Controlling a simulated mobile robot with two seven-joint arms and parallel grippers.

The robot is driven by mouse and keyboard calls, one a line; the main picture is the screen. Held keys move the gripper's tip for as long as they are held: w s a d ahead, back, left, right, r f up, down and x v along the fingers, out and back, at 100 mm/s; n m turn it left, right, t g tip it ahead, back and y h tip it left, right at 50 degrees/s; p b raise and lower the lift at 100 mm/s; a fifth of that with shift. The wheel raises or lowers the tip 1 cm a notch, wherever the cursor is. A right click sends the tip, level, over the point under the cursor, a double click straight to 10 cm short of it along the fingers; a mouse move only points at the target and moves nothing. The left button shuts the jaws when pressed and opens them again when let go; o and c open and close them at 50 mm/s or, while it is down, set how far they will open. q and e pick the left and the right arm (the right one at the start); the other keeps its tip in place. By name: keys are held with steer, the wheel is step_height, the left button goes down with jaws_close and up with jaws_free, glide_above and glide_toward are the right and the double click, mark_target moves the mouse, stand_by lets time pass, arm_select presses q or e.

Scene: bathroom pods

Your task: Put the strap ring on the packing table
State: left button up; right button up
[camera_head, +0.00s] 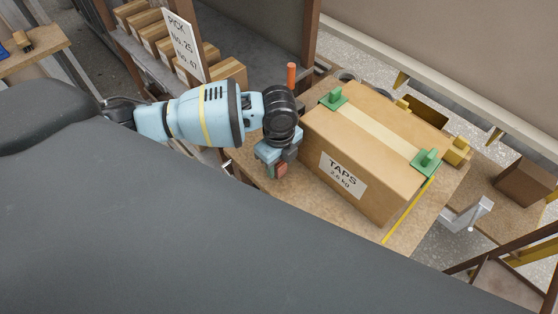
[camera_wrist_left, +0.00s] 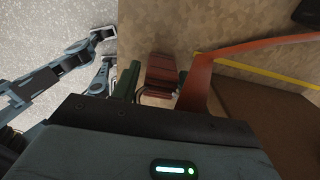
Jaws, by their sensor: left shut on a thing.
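My left gripper (camera_head: 281,168) points down over the near left part of the packing table (camera_head: 320,205), beside the cardboard box. It is shut on a small reddish-brown block (camera_head: 281,170), also seen between the dark green fingers in the left wrist view (camera_wrist_left: 160,72). An orange-red curved band (camera_wrist_left: 203,75) rises beside the right finger and sweeps right; it looks like the strap ring, with the block as its gripped part, though the join is hidden. An orange upright piece (camera_head: 291,76) shows behind my wrist; I cannot tell whether it belongs to the ring.
A box marked TAPS (camera_head: 370,140), with green corner pieces (camera_head: 426,162), fills much of the table. A yellow strip (camera_head: 408,212) lies along its right side. A shelf of small boxes (camera_head: 170,45) and a PICK sign (camera_head: 183,45) stand behind my arm. Bare tabletop shows in front.

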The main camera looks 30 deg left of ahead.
arm_select(q)
steer(key=o, duration=1)
step_height(320, 180, up, 12)
steer(key=shift+r+p, duration=0.1)
steer(key=shift+p, duration=0.45)
